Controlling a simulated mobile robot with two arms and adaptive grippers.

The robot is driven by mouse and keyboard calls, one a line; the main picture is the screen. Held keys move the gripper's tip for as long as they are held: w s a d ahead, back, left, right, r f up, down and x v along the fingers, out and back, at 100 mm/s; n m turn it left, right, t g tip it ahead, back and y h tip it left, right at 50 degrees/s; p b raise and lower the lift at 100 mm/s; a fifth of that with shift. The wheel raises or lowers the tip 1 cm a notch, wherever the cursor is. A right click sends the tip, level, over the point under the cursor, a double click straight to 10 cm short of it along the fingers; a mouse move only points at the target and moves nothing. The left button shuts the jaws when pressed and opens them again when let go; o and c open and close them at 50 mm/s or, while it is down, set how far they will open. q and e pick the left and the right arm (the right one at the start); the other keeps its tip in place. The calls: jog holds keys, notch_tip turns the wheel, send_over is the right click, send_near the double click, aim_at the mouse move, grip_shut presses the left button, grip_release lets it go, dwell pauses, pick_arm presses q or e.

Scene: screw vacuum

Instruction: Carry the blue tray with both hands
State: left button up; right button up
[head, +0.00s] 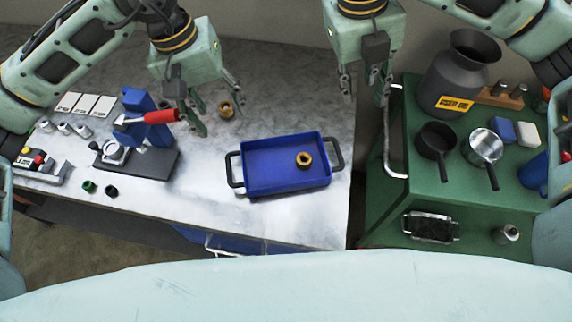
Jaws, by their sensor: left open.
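The blue tray (262,181) lies flat on the metal-topped table, with a dark handle at its left end (234,171) and another at its right end (338,153). A brass ring (304,160) lies in it, right of the middle. My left gripper (221,119) is open and empty, up and left of the tray in the picture; its fingers flank a second brass ring on the table in this view. My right gripper (365,100) is open and empty, above and slightly right of the tray's right handle in the picture. Both grippers are apart from the tray.
A blue press with a red handle (162,117) stands on the table's left (210,210), near small dark parts. The second brass ring (226,109) lies behind the tray. A green cart (400,200) at right holds a grey can (460,80), pans (437,139) and a metal rail (390,150).

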jog(key=v, duration=0.6)
jog(key=shift+a+r, duration=0.2)
jog(key=shift+r, duration=0.15)
jog(key=shift+s, duration=0.1)
